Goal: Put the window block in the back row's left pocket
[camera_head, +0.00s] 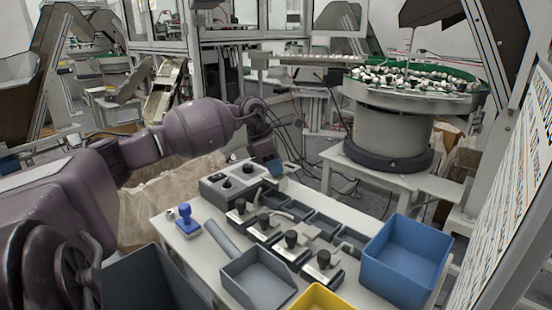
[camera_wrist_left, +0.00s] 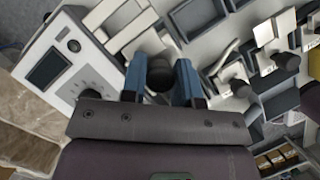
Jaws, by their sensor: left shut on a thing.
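My left gripper (camera_head: 268,165) is at the back left of the white table, beside the control box, over the left end of the back row. In the left wrist view its two blue fingers (camera_wrist_left: 160,82) are shut on the dark knob of the window block (camera_wrist_left: 160,68). Light framed parts show beyond the knob; I cannot tell which belong to the block. My right gripper is not in view.
The control box (camera_head: 230,184) stands close to my left gripper. Several knobbed blocks (camera_head: 290,240) fill the front row. A blue stamp (camera_head: 187,220), a grey tray (camera_head: 258,285), a blue bin (camera_head: 405,258) and a yellow bin (camera_head: 322,299) stand around the rows.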

